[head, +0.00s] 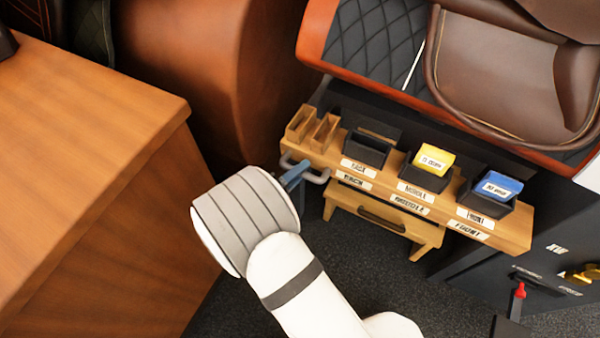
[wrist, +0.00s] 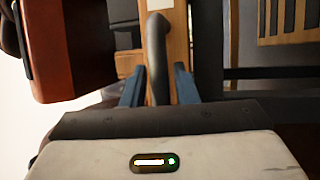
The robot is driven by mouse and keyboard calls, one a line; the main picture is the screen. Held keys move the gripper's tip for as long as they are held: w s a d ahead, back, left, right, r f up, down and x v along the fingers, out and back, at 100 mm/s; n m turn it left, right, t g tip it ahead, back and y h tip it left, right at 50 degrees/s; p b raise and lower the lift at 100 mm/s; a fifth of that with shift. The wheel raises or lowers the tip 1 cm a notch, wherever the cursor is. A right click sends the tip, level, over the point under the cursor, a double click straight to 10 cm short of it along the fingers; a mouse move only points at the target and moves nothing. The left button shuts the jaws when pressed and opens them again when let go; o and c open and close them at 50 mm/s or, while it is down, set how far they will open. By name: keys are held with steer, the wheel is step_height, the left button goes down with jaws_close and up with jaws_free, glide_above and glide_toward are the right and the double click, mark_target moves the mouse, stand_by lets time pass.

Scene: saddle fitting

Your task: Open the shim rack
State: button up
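The wooden rack (head: 515,228) stands below the saddle in the head view, with labelled black bins on top. I take it to be the shim rack, though its labels are too blurred to read surely. A grey bar handle (head: 318,178) sits at its left end. My gripper (head: 296,174) is at this handle, its blue fingers partly hidden by my wrist. In the wrist view, my gripper (wrist: 159,85) has one finger on each side of the dark curved handle (wrist: 158,45). Narrow gaps show beside the handle, so the fingers look open around it.
A drawer with a dark handle (head: 370,217) sits under the rack and looks closed. A yellow block (head: 433,160) and a blue block (head: 499,185) stand in bins. A wooden cabinet (head: 80,150) is at left. A brown saddle (head: 495,75) is above.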

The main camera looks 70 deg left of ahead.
jaws_close()
steer(key=s+d+p, duration=0.4)
steer(key=s+d, duration=0.5)
stand_by(0.4)
steer(key=shift+o, duration=1.4)
jaws_free()
